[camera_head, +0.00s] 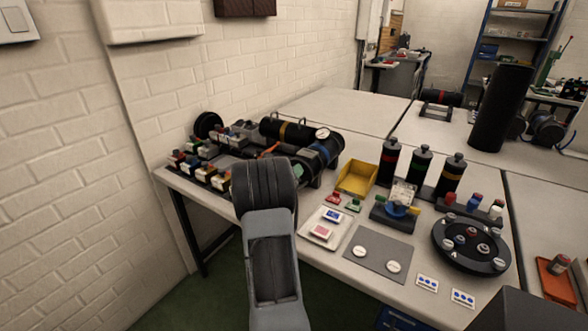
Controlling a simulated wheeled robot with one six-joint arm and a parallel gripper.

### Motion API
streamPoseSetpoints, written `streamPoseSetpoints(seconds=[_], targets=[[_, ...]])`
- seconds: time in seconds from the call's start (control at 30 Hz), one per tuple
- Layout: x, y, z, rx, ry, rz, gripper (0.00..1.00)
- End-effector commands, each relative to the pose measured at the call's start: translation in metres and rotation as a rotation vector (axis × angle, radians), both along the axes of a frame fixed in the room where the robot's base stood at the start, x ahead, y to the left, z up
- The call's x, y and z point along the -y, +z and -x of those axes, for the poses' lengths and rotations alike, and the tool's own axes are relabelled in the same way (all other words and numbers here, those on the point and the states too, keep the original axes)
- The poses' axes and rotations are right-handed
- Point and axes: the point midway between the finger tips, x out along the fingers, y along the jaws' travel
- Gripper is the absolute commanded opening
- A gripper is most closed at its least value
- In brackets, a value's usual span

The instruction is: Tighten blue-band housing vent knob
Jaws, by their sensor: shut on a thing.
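The blue-band housing (333,146) is a black cylinder lying on its side near the back left of the table. Its blue band (319,151) shows just right of my arm, with a round white-faced gauge (322,133) by its top. I cannot make out the vent knob; my arm covers the near left part of that area. My dark ribbed arm reaches from the bottom of the view up to the housings. My gripper is hidden behind the arm, so its fingers and anything between them do not show.
Another black cylinder with an orange band (283,132) lies behind. Small coloured-top parts (205,175) stand left of my arm. A yellow bin (357,178), upright black bottles (420,168), a white tray (327,227) and a round black tray (471,244) stand right. The back table is mostly clear.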

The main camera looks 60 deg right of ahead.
Motion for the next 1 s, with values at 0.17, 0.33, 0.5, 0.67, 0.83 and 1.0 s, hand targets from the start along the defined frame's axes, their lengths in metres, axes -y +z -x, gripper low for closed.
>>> streamPoseSetpoints(seconds=[0.17,0.33,0.5,0.67,0.83,1.0], targets=[[-0.0001,-0.0001,0.0006,-0.079,-0.001,-0.004,0.04],[-0.0001,-0.0006,0.0005,-0.121,0.0,-0.003,0.04],[-0.0001,-0.0012,0.0006,-0.138,0.0,-0.003,0.04],[0.0,-0.0015,0.0005,-0.142,0.0,-0.003,0.04],[0.0,-0.0015,0.0005,-0.141,0.0,-0.003,0.04],[0.0,-0.0013,0.0005,-0.14,0.0,-0.003,0.38]])
